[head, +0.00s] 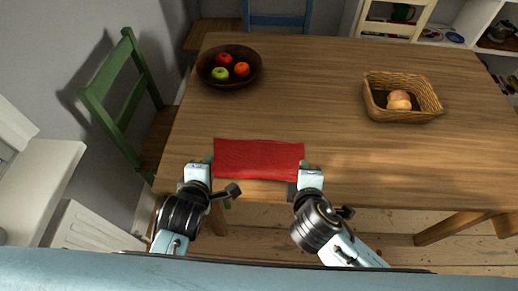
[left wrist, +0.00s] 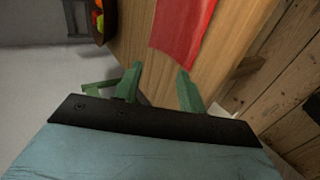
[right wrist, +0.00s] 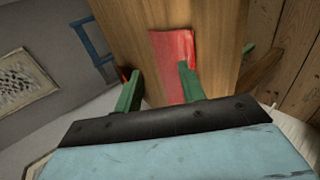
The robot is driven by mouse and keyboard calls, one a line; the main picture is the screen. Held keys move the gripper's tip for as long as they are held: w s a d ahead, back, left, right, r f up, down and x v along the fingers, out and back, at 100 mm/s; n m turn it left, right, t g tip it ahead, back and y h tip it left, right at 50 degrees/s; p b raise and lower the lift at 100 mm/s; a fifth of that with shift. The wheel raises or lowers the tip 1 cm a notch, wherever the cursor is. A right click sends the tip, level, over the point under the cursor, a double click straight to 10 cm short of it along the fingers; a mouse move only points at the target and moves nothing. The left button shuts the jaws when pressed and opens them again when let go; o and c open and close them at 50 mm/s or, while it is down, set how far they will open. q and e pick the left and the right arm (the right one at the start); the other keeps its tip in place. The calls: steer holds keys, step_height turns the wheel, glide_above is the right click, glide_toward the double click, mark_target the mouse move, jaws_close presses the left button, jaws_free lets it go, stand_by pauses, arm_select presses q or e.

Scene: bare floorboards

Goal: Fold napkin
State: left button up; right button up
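A red napkin (head: 258,159) lies as a wide, flat rectangle near the front edge of the wooden table (head: 300,110). It also shows in the left wrist view (left wrist: 184,28) and the right wrist view (right wrist: 172,58). My left gripper (head: 206,160) is at the napkin's left end, and its green fingers (left wrist: 158,84) stand apart with nothing between them. My right gripper (head: 302,166) is at the napkin's right end, with its green fingers (right wrist: 158,86) apart. One right finger overlaps the napkin in the right wrist view; whether it touches cannot be told.
A dark bowl of fruit (head: 229,82) stands at the table's back left. A wicker basket (head: 430,103) with bread-like food stands at the right. A green chair (head: 112,85) is left of the table. The tabletop between bowl, basket and napkin is clear.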

arm_select(q)
steer(key=shift+s+r, duration=0.8)
steer(key=shift+r, duration=0.2)
steer(key=shift+s+r, duration=0.75)
steer(key=shift+r, duration=0.2)
arm_select(e)
steer(key=shift+s+r, duration=0.8)
steer(key=shift+r, duration=0.2)
steer(key=shift+s+r, duration=0.75)
steer(key=shift+r, duration=0.2)
